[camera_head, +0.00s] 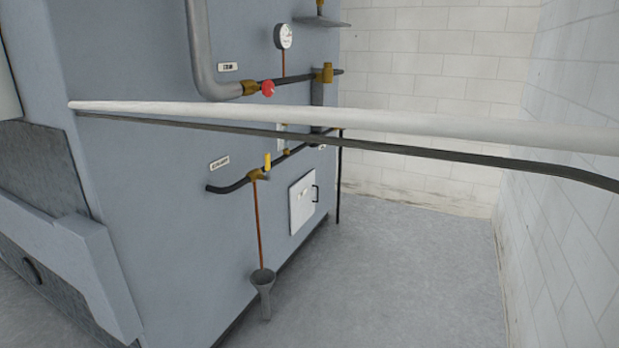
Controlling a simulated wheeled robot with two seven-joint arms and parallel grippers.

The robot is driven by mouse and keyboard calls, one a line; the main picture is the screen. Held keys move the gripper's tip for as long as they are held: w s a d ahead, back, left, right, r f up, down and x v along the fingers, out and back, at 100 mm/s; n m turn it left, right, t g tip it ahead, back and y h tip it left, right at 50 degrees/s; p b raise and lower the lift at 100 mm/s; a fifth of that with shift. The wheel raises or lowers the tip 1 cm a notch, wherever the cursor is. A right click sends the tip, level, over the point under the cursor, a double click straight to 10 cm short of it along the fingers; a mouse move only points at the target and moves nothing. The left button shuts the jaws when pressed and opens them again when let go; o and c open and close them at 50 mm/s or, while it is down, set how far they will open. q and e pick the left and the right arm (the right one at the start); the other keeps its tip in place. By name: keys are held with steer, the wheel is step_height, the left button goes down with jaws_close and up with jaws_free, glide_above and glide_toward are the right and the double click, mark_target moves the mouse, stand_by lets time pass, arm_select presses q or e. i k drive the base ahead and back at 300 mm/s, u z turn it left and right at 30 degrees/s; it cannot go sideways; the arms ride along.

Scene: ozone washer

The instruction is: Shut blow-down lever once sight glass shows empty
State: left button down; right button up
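A short yellow lever (267,160) stands roughly upright on a brass valve (257,175) in the lower dark pipe, beside a small label (219,163) too blurred to read surely. I cannot tell from its angle whether the valve is open or shut. A thin copper pipe (259,225) drops from the valve to a grey funnel (263,279). I cannot make out a sight glass or its level; a narrow grey upright part (317,93) below a brass fitting (325,73) is partly hidden. Neither gripper is in view.
A white bar (400,121) and a dark line (420,154) cross in front of the grey washer (130,60). A red knob (268,88), a round gauge (283,36) and a white hatch (302,204) are on its side. Floor (400,270) to the right is clear.

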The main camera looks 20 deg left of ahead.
mark_target(267, 160)
steer(key=z, duration=0.15)
steer(key=k, duration=0.3)
steer(key=u, duration=0.7)
steer(key=i, duration=0.7)
steer(key=u, duration=0.75)
steer(key=i, duration=0.85)
steer(key=z, duration=0.75)
steer(key=i, duration=0.5)
steer(key=z, duration=0.45)
